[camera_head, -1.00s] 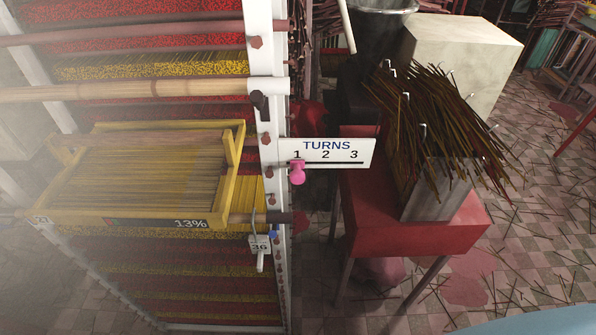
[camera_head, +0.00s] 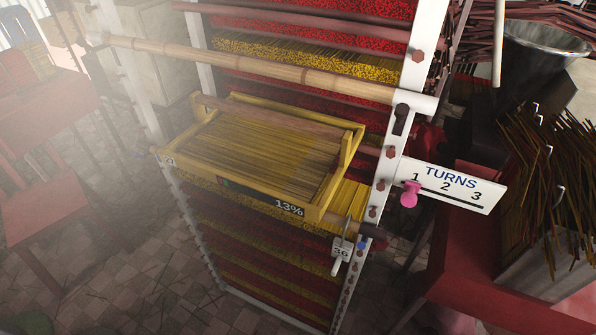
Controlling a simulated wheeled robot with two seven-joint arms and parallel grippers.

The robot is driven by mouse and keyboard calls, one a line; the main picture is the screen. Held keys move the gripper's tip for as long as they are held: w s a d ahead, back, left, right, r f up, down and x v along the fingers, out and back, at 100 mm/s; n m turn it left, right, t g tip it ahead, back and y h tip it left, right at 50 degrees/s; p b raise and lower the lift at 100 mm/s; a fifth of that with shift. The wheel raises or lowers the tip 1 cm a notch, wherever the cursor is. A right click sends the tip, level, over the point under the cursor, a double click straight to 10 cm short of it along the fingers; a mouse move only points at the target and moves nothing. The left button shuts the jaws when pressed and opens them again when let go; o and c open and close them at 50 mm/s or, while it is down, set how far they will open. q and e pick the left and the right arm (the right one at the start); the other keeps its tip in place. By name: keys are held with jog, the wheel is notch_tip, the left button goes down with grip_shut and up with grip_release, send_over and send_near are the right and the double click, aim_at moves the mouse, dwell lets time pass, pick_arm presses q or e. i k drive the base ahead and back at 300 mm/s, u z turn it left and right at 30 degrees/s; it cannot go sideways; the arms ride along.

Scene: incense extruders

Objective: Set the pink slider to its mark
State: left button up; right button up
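The pink slider (camera_head: 410,193) sits at the left end of the slot on a white sign (camera_head: 483,195) marked TURNS, just below the number 1. The sign carries the numbers 1, 2 and 3 from left to right. It is fixed to the right post of the rack (camera_head: 405,120) and is tilted in the picture. I cannot tell which number is the slider's mark. Neither of my grippers shows in the head view.
A yellow tray of sticks (camera_head: 250,160) with a 13% display juts from the rack. A tag (camera_head: 341,250) reading 36 hangs on the post. A red table (camera_head: 450,270) with a metal bin of sticks (camera_head: 545,265) and a funnel (camera_head: 545,45) stand at right.

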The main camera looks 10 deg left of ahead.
aim_at(409, 199)
jog(key=z, duration=1.85)
jog(key=k, duration=1.45)
jog(key=u, duration=0.55)
jog(key=i, duration=1.05)
jog(key=u, duration=0.05)
